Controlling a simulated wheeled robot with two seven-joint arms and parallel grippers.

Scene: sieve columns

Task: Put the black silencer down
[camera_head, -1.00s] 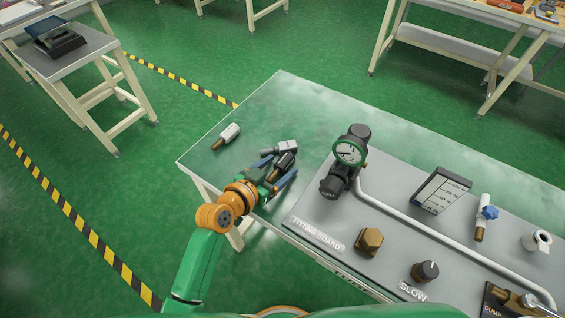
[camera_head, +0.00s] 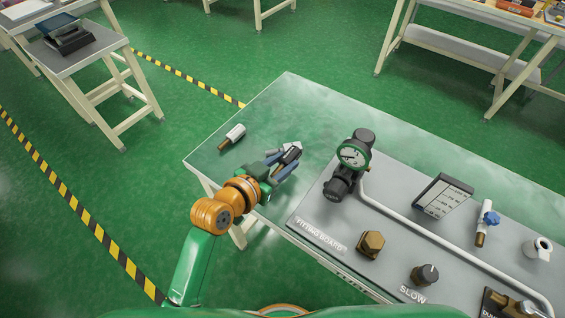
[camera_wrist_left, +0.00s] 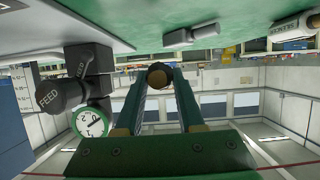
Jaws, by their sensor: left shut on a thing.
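The black silencer (camera_head: 290,157) is between the fingers of my left gripper (camera_head: 284,165), over the far-left part of the table. In the left wrist view it shows nearly end-on as a dark round shape with a brass-coloured end (camera_wrist_left: 158,76), between the two fingertips. My left gripper is shut on it. I cannot tell whether it touches the tabletop. A grey silencer (camera_head: 294,147) lies just beyond it, partly hidden. My right gripper is not in view.
A white silencer with a brass end (camera_head: 234,135) lies on the table (camera_head: 300,95) to the left. The fitting board (camera_head: 318,240) with a gauge (camera_head: 352,155) stands to the right. Bare tabletop lies behind the silencers.

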